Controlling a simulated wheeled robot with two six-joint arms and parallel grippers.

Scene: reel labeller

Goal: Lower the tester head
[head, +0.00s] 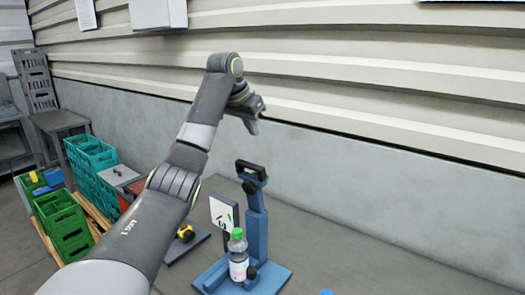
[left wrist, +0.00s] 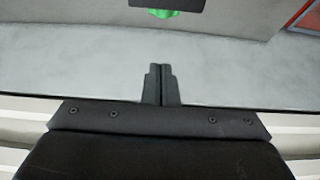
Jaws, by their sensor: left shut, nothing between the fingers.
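The blue tester (head: 257,232) stands on the grey table, with an upright column on a flat blue base. Its tester head has a black handle (head: 250,168) at the top and sits high on the column. A clear bottle (head: 238,258) with a green cap and a pale label stands on the base, in front of the column. My left gripper (head: 252,127) is shut and empty, above and behind the handle in the picture, apart from it. Its closed fingers (left wrist: 161,70) show in the left wrist view. My right gripper is not in view.
A white card (head: 223,212) with markings stands left of the tester. A yellow and black item (head: 186,233) lies on a dark plate beyond my left arm. Green crates (head: 62,225) and teal crates (head: 90,158) stand at the left. The table right of the tester is mostly clear.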

